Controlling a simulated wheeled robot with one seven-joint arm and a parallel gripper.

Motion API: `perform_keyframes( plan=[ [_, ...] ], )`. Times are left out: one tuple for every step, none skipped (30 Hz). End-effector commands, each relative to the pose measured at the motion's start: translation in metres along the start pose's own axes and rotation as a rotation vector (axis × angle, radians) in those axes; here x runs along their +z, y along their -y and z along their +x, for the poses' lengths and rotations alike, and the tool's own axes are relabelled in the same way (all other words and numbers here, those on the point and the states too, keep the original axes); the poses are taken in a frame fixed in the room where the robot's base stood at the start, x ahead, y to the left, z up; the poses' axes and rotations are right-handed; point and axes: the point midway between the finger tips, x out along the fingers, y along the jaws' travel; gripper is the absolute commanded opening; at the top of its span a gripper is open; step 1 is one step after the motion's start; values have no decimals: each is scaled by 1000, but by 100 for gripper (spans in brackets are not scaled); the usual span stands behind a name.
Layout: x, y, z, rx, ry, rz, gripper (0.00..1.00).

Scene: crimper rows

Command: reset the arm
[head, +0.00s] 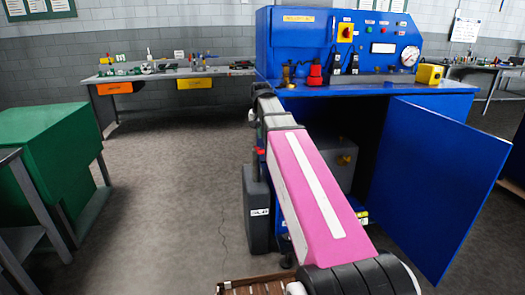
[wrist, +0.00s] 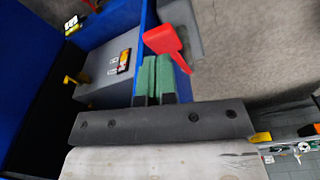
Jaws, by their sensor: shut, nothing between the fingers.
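My arm stretches forward in the head view towards the blue machine (head: 420,88). My gripper (wrist: 155,62) shows in the wrist view, with its two green fingers side by side, shut and empty. In the head view the far end of the arm is at the machine's left front edge, and the fingers are too small to make out. A red handle (wrist: 165,40) shows just beyond the fingertips in the wrist view; I cannot tell whether they touch. A red part (head: 260,151) also shows beside the arm in the head view.
The machine's blue door (head: 440,185) stands open to the right. Inside is a grey box (wrist: 108,72) with a yellow handle. A green cabinet (head: 45,150) stands at left, a workbench (head: 150,75) behind. The floor between them is clear. A brown crate (head: 255,287) is low in front.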

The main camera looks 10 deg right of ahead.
Motion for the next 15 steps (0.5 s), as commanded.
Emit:
perform_keyframes(
  plan=[
    [0,0,0,0,0,0,0],
    [0,0,0,0,0,0,0],
    [0,0,0,0,0,0,0],
    [0,0,0,0,0,0,0],
    [0,0,0,0,0,0,0],
    [0,0,0,0,0,0,0],
    [0,0,1,0,0,-1,0],
    [1,0,3,0,1,-1,0],
    [3,-1,7,0,3,-4,0],
    [4,-1,11,1,4,-7,0],
    [7,-2,16,1,6,-11,0],
    [10,-3,25,1,9,-17,0],
    [14,-4,34,1,11,-23,0],
    [17,-5,43,1,14,-29,0],
    [23,-7,56,1,18,-38,0]
  ],
)
